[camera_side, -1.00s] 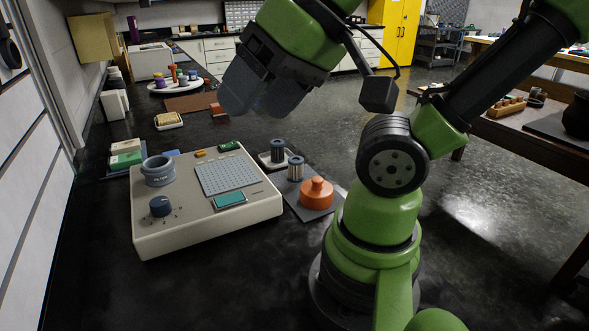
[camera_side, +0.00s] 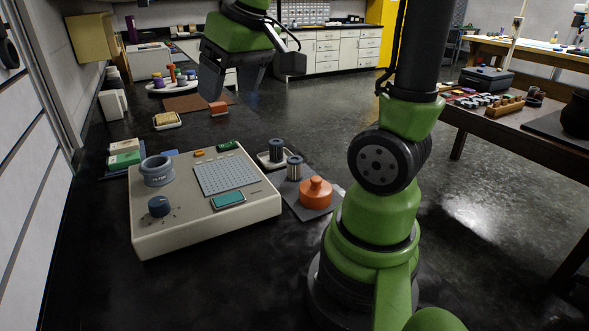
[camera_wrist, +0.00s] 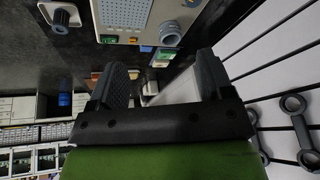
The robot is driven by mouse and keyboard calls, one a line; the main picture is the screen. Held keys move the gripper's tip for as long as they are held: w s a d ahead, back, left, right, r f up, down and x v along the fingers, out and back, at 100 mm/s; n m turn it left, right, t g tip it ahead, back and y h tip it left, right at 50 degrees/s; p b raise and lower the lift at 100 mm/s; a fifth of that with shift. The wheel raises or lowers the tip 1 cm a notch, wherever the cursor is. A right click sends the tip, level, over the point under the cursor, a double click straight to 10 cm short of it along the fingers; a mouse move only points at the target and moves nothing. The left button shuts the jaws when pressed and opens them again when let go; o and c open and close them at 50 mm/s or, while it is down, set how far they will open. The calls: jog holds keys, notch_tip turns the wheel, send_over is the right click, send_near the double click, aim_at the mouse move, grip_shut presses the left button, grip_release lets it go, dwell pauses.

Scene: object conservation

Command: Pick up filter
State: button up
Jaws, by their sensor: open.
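A beige machine (camera_side: 245,208) stands on the dark bench with a blue-grey ring labelled FILTER (camera_side: 157,172) on its top. The ring also shows in the wrist view (camera_wrist: 171,33). Two dark-and-silver cylinders stand right of the machine: one (camera_side: 276,150) on a small pale tray, the other (camera_side: 294,168) just in front of it. I cannot tell which is the filter. My gripper (camera_side: 230,82) is open and empty, high above the bench behind the machine. In the wrist view its fingers (camera_wrist: 163,78) are spread wide with nothing held between them.
An orange knobbed object (camera_side: 316,191) sits on a grey mat beside the machine. A blue-grey dial (camera_side: 160,206) rises from the machine's front. Behind are a tray with a tan block (camera_side: 167,121), an orange block (camera_side: 218,108) and a round white tray of coloured items (camera_side: 173,87). The front bench is clear.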

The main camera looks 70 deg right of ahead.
jog(key=w+d+f+g, duration=0.2)
jog(key=d+f, duration=0.3)
jog(key=d, duration=0.3)
jog(key=n+g, duration=0.1)
jog(key=g, duration=0.2)
send_near(295, 169)
jog(key=shift+w+d+f, duration=0.1)
jog(key=shift+d+f, duration=0.2)
jog(key=shift+d, duration=0.25)
jog(key=shift+w+d+f, duration=0.1)
jog(key=shift+d+f, duration=0.2)
jog(key=shift+d, duration=0.25)
notch_tip(295, 169, down, 4)
jog(key=shift+s+f, duration=0.15)
jog(key=shift+f, duration=0.1)
notch_tip(295, 169, down, 6)
jog(key=shift+r, duration=0.15)
jog(key=shift+c, duration=0.5)
jog(key=c, duration=0.9)
